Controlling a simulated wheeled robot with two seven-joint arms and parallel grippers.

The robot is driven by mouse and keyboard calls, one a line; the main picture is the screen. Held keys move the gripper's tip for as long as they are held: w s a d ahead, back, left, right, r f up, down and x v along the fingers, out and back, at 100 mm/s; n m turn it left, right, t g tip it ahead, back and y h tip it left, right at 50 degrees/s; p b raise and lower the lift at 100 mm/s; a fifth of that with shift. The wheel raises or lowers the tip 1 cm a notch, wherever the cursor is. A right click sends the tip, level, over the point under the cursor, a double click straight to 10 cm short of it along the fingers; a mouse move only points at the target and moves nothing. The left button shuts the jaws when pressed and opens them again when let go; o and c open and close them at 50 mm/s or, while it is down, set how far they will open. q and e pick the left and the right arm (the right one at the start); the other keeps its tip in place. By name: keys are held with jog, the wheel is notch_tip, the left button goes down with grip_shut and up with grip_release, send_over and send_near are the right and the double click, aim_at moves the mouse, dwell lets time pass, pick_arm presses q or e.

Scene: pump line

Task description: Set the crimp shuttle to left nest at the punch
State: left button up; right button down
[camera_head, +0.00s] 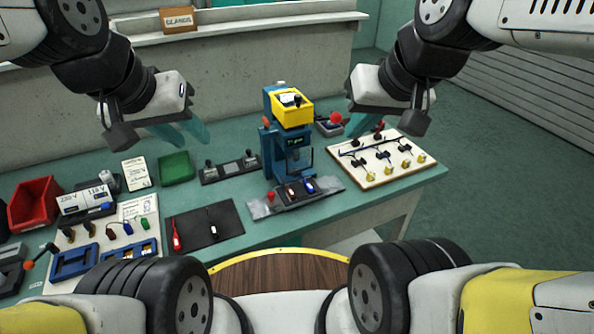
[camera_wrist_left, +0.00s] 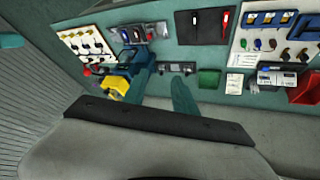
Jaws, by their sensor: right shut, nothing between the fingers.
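The punch (camera_head: 288,140) is a blue press with a yellow top, standing near the middle of the bench. At its foot is a grey base plate with a red knob (camera_head: 271,196) at its left end. The dark crimp shuttle (camera_head: 299,190) lies there, carrying a red-and-white piece and a blue piece. Its exact position is too small to tell. The punch also shows in the left wrist view (camera_wrist_left: 125,80). My left gripper (camera_head: 190,137) is open and empty, above the bench left of the punch. My right gripper (camera_head: 356,125) is shut and empty, right of the punch.
A white board with yellow pieces (camera_head: 380,160) lies right of the punch. Left are a black mat (camera_head: 205,226) with two leads, a green tray (camera_head: 176,166), a two-knob strip (camera_head: 230,168) and a red bin (camera_head: 35,203). A low wall stands behind the bench.

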pick_arm(q)
jog(key=shift+o, duration=0.9)
jog(key=m+g+y, duration=0.2)
jog(key=m+g, duration=0.4)
jog(key=m, duration=0.7)
send_over(271, 193)
notch_tip(271, 193, down, 22)
jog(key=shift+f, duration=0.25)
notch_tip(271, 193, down, 8)
jog(key=shift+r, duration=0.1)
